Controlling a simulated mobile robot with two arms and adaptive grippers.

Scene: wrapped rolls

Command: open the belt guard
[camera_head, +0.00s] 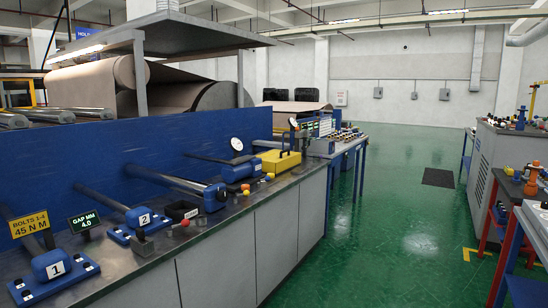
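A low yellow cover (279,161) with a dark upright handle sits at the far end of the long grey bench, beside a blue motor-like unit (241,170). It may be the belt guard, and it looks closed, though it is too small to be sure. Neither of my grippers shows in the head view.
The long bench (255,196) runs along the left with a blue panel (160,150) behind it. Blue blocks marked 1 (53,264) and 2 (138,217) stand near. The green floor (400,215) is clear in the middle. Another workstation (508,160) stands at right.

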